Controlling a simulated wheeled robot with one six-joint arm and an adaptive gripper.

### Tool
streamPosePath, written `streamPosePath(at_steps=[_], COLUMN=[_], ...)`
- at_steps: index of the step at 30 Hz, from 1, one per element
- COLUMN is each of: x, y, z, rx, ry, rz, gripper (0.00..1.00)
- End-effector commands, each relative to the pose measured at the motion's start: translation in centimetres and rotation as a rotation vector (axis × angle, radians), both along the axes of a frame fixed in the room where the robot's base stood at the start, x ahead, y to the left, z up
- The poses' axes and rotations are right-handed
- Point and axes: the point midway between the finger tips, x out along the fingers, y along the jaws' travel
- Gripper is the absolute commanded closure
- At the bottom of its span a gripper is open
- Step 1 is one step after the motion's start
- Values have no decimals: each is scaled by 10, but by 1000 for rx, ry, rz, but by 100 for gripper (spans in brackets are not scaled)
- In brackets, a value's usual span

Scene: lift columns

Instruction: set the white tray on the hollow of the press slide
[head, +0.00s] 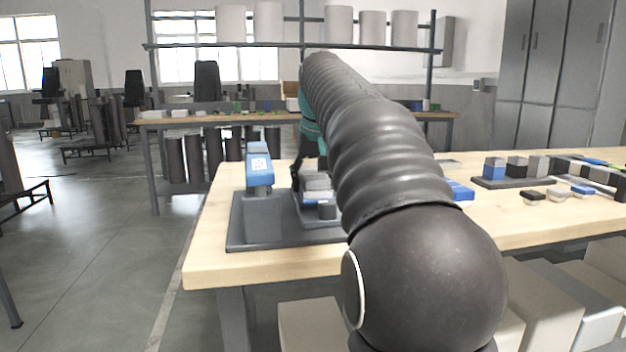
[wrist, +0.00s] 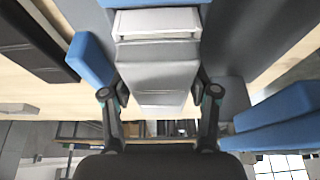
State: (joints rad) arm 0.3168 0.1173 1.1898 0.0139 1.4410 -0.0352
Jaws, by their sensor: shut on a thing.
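The white tray, seen as a pale block (wrist: 158,76), sits between the two fingers of my gripper (wrist: 160,95) in the wrist view. My gripper is shut on it. In the head view, my gripper (head: 309,168) is partly hidden behind my arm, with the pale tray (head: 317,181) just below it. The press has a grey base (head: 240,222) and a blue upright head (head: 260,172) left of my gripper. The tray is over or on the slide part of the press. Its contact with the hollow is hidden.
The wooden table (head: 215,262) carries the press near its left end. To the right are a dark rack with blocks (head: 515,182) and several small loose pieces. A blue piece (head: 460,191) lies just right of my arm. A second bench (head: 165,122) stands behind.

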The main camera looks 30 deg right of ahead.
Motion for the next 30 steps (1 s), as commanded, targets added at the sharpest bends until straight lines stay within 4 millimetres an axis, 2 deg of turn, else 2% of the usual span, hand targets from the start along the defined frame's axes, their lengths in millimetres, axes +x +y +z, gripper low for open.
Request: streamPosePath(at_steps=[9,10,12,13,20,22,30], x=[0,0,0,0,0,0,0], y=[0,0,0,0,0,0,0], z=[-3,-3,-3,-3,-3,-4,-3], rx=[0,0,0,0,0,0,0], ry=[0,0,1,1,0,1,0], rz=[0,0,0,0,0,0,0], gripper=[76,33,15,11,11,0,0])
